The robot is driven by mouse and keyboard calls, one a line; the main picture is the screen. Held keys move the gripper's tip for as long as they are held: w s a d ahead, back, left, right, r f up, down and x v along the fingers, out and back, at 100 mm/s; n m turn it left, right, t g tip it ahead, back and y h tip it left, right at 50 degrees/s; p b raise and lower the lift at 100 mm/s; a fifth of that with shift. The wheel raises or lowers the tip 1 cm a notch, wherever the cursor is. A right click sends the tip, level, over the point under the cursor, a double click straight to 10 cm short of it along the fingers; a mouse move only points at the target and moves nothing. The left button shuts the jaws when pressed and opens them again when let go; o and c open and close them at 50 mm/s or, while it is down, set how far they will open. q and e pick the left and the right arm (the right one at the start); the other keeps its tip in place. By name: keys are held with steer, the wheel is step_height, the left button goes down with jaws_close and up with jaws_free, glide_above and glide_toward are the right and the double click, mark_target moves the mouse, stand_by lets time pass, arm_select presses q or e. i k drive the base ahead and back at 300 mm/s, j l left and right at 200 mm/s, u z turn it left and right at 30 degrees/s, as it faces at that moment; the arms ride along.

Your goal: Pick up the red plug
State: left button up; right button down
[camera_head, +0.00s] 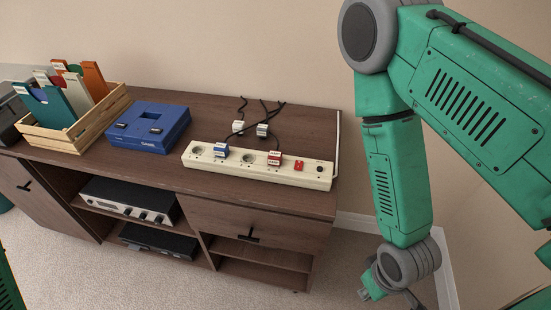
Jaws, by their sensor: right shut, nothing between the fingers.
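The red plug (274,158), with a white label, sits in a socket of the cream power strip (205,161) on the cabinet top. A dark cord runs up from behind it. A blue plug (221,150) with a white label sits in the same strip, further left. My right gripper (367,292) hangs low at the right, past the cabinet's right end and well apart from the red plug. It is shut and empty, and partly hidden by its own wrist. My left gripper is out of view.
A red switch (298,165) is on the strip, right of the red plug. Two pale plugs (262,130) with dark cords lie behind the strip. A blue console (148,128) and a wooden crate (70,136) stand left on the cabinet top (315,124). Floor is clear in front.

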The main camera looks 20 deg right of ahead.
mark_target(274, 157)
steer(key=z, duration=0.6)
steer(key=j+z, duration=0.25)
steer(key=z, duration=0.15)
steer(key=j+z, duration=0.2)
steer(key=z, duration=0.15)
steer(key=k+j+z, duration=0.15)
steer(key=z, duration=0.25)
steer(key=k+j+z, duration=0.1)
steer(key=j+z, duration=0.25)
steer(key=i, duration=0.4)
